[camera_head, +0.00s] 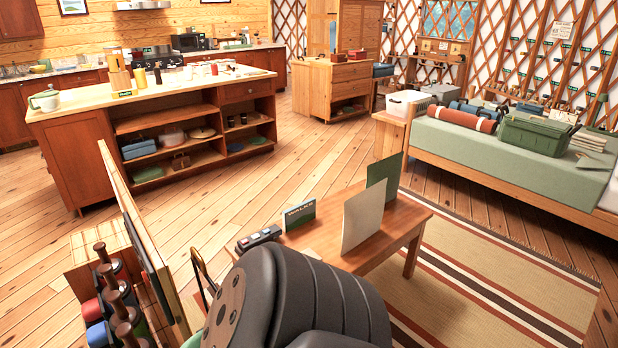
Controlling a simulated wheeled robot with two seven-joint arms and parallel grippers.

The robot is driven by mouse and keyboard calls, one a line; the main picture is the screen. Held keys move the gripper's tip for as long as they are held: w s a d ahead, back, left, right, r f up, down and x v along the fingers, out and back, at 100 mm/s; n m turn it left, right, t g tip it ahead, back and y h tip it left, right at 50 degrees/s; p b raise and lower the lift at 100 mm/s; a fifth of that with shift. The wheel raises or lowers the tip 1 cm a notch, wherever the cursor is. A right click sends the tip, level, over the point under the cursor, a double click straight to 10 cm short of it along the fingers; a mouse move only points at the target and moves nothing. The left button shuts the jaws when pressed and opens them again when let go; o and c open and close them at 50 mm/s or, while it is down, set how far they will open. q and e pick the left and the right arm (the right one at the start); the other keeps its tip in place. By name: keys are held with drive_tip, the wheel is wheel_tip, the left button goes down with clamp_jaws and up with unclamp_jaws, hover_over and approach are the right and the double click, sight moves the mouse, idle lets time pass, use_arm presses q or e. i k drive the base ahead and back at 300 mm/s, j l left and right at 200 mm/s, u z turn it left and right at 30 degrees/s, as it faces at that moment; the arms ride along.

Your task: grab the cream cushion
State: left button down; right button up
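I see no cream cushion that I can make out in the head view. A thin cream panel (362,216) stands upright on the low wooden table (408,214), but it looks flat and stiff, not like a cushion. Neither of my grippers shows. A large dark rounded part of my own body fills the bottom middle and hides part of the table and floor.
A green panel (384,178) and a small sign (299,215) stand on the low table. A bench bed (480,155) holds a rolled mat (461,118) and a green box (537,134). A kitchen island (150,96) stands left; floor (215,205) between is clear.

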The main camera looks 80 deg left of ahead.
sight(363, 211)
drive_tip(key=u, duration=2.25)
